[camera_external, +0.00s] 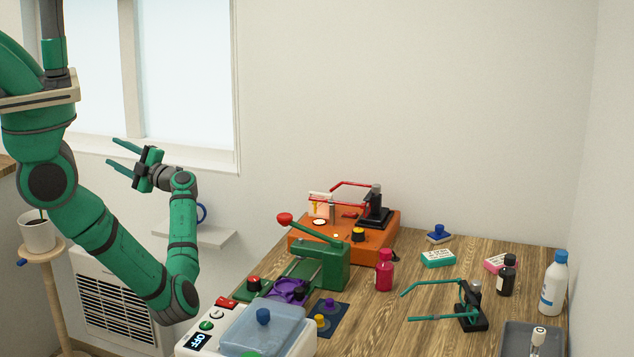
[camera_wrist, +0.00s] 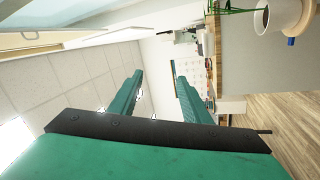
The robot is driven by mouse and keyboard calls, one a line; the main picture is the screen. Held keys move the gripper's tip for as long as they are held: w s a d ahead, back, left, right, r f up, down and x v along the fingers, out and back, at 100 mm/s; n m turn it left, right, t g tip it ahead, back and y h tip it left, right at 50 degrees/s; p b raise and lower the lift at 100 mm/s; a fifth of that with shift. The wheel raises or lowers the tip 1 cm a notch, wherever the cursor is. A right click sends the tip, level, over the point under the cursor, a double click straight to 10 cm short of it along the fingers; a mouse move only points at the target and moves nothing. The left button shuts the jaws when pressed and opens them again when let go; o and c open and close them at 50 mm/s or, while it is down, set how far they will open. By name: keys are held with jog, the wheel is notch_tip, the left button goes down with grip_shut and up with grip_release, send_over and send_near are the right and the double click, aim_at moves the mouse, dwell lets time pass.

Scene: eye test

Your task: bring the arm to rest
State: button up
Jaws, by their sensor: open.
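My green arm (camera_external: 120,258) reaches in from the left edge and bends up at its elbow. My gripper (camera_external: 112,151) is raised in front of the wall below the window and points left. Its two green fingers are apart with nothing between them. In the wrist view the fingers (camera_wrist: 158,76) also stand apart and empty, touching nothing. The gripper is well to the left of the wooden table (camera_external: 385,325) and above its top.
On the table stand an orange machine (camera_external: 300,245), a green lever press (camera_external: 325,262), a white device (camera_external: 300,345) reading OFF, bottles (camera_external: 554,285) and a green two-pronged tool (camera_external: 468,310). A small shelf (camera_external: 200,236) and a potted-plant stand (camera_external: 42,247) are near my arm.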

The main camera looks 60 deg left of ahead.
jog(key=w+d+r+m+t+y, duration=0.5)
jog(key=w+d+m+t+y, duration=0.3)
jog(key=d+m+t+y, duration=0.3)
jog(key=w+d+f+m+t+h, duration=0.3)
jog(key=d+m+t+h, duration=0.3)
jog(key=m+t, duration=0.5)
jog(key=w+d+f+m+t+h, duration=0.3)
jog(key=d+f+m+t+h, duration=0.1)
jog(key=d+m+t, duration=0.7)
jog(key=s+d+f+m+t+h, duration=0.1)
jog(key=s+d+f+m+h, duration=0.15)
jog(key=d+f+h, duration=0.45)
jog(key=s+d+f+m+h, duration=0.2)
jog(key=d+f+m+h, duration=0.15)
jog(key=d+h, duration=0.35)
jog(key=s+d+f+m+g+h, duration=0.1)
jog(key=s+d+f+g+h, duration=0.2)
jog(key=s+d, duration=0.9)
jog(key=d+f+g, duration=0.2)
jog(key=d+f, duration=0.1)
jog(key=shift+d+f, duration=0.2)
jog(key=shift+f, duration=0.1)
